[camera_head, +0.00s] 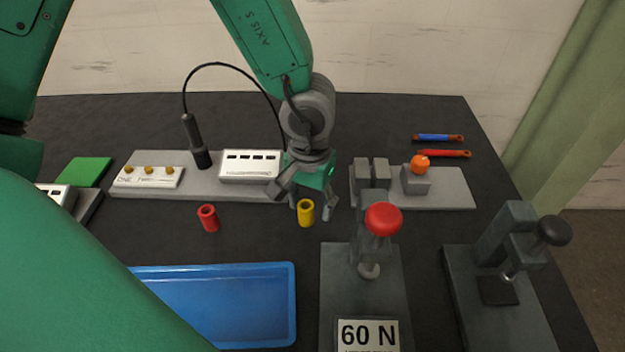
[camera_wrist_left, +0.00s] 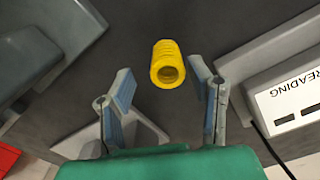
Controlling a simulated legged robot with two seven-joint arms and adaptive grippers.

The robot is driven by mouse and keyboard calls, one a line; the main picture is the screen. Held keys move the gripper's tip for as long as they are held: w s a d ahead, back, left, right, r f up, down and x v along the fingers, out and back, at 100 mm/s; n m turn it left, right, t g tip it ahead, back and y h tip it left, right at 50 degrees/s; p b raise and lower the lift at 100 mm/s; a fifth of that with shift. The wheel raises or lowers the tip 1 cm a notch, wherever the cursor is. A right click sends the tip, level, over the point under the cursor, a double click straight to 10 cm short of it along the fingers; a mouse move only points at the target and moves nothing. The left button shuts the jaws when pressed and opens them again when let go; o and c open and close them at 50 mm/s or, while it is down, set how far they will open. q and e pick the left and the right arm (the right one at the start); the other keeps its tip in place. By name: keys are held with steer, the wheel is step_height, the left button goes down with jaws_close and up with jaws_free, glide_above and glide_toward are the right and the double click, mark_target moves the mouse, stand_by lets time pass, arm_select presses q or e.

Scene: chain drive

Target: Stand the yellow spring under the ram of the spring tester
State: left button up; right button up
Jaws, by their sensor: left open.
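The yellow spring (camera_head: 306,212) stands upright on the dark table in the head view, and it also shows in the left wrist view (camera_wrist_left: 167,65). My left gripper (camera_head: 311,208) is open, with its fingers on either side of the spring. In the left wrist view the spring lies between and a little beyond the fingertips of the gripper (camera_wrist_left: 164,78), with gaps on both sides. The spring tester (camera_head: 335,280) is at the front, with a red knob (camera_head: 383,218) on top, a ram foot (camera_head: 369,270) below and a "60 N" sign (camera_head: 368,335). My right gripper is not in view.
A red spring (camera_head: 208,218) stands left of the yellow one. A blue tray (camera_head: 220,275) lies in front. A grey base with a reading box (camera_head: 250,166) and a block fixture with an orange ball (camera_head: 420,163) are behind. Another press (camera_head: 505,240) stands at right.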

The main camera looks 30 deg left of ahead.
mark_target(304, 201)
arm_select(q)
steer(key=r, duration=0.2)
steer(key=a+r+p, duration=0.1)
steer(key=r, duration=0.2)
steer(key=r+p, duration=0.1)
steer(key=r, duration=0.1)
steer(key=shift+a+r, duration=0.2)
steer(key=shift+a, duration=0.1)
steer(key=shift+d+r+p, duration=0.2)
steer(key=shift+d+r, duration=0.2)
steer(key=shift+r, duration=0.45)
steer(key=shift+d+r+p, duration=0.15)
steer(key=shift+d+r, duration=0.2)
steer(key=shift+r, duration=0.45)
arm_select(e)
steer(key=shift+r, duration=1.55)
